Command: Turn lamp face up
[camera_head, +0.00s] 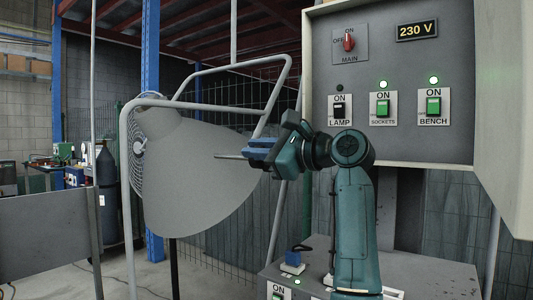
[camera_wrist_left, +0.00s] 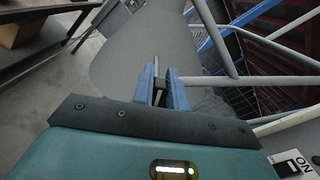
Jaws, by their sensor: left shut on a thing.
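The lamp (camera_head: 195,180) is a large grey cone-shaped head hung in a tubular grey frame (camera_head: 128,200). Its grilled face (camera_head: 137,145) points left in the head view, not up. My left gripper (camera_head: 262,150) is at the lamp's right side, with its blue fingers closed on a thin grey handle rod (camera_head: 228,156) that sticks out left across the grey shade. In the left wrist view the fingers (camera_wrist_left: 161,88) are shut on a small grey piece, with the grey shade (camera_wrist_left: 125,50) behind. The rod's joint with the lamp is hidden. My right gripper is not in view.
A grey switch panel (camera_head: 405,60) stands at the upper right; its black LAMP switch (camera_head: 338,110) has a dark indicator, while SOCKETS and BENCH indicators glow green. A cabinet top (camera_head: 380,270) lies below. A frame bar (camera_wrist_left: 245,81) runs beside the fingers.

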